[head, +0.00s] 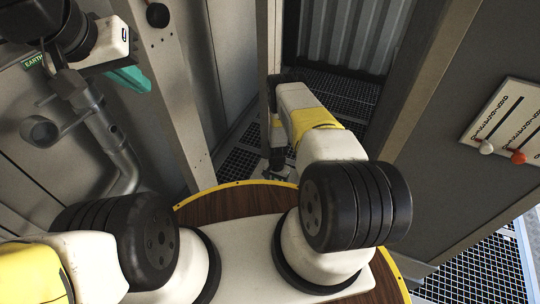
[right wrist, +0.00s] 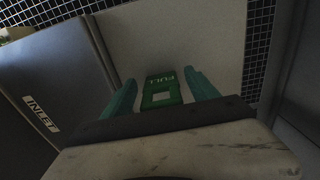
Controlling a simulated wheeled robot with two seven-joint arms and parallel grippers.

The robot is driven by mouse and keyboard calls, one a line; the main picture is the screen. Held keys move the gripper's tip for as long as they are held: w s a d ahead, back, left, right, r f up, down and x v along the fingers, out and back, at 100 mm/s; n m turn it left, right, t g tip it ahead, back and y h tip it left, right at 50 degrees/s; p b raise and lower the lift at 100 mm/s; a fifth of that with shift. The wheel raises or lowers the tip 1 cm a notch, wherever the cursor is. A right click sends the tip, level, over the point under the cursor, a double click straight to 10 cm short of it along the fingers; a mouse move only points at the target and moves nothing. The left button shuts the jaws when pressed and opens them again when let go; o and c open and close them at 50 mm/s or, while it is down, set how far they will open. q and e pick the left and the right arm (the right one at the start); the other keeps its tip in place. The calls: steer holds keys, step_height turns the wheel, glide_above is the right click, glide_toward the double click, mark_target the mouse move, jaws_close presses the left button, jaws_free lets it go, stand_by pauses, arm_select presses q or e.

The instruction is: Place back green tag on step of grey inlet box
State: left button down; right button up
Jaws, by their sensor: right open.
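A green tag (right wrist: 163,90) marked FULL, with a pale square window, shows in the right wrist view. It lies between the two teal fingers of my right gripper (right wrist: 160,79), which is open, with a gap on each side of the tag. Under and beyond the tag is a flat pale grey surface (right wrist: 170,40), next to a darker grey box face (right wrist: 60,85) with an INLET label (right wrist: 41,113). Whether the tag touches that surface is unclear. In the head view my left gripper (head: 130,78) is raised at upper left, and its finger gap cannot be made out.
Black floor grating (head: 340,95) lies beyond a narrow gap between metal posts. A panel with a white plate and two knobs (head: 505,130) is at right. Grey pipes (head: 105,140) stand at left, under my left arm.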

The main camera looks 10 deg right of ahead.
steer(key=shift+r, duration=0.1)
steer(key=w+r+n+t, duration=0.1)
steer(key=w+r, duration=0.2)
steer(key=r, duration=1.4)
steer(key=w+r, duration=0.3)
steer(key=r, duration=1.3)
steer(key=s+a+r+n+t+y, duration=0.1)
steer(key=s+r, duration=0.1)
steer(key=r, duration=0.8)
steer(key=s+a+r+n+t, duration=0.1)
steer(key=s+r, duration=0.1)
steer(key=r, duration=0.9)
steer(key=s+r+n+t+y, duration=0.1)
steer(key=s+r+n+t, duration=0.1)
steer(key=s+r, duration=1.05)
steer(key=s+r+n, duration=0.1)
steer(key=s+r, duration=0.2)
steer(key=s, duration=0.4)
steer(key=s+r+n+t, duration=0.1)
steer(key=s+r, duration=0.3)
steer(key=s, duration=0.2)
steer(key=shift+s, duration=0.35)
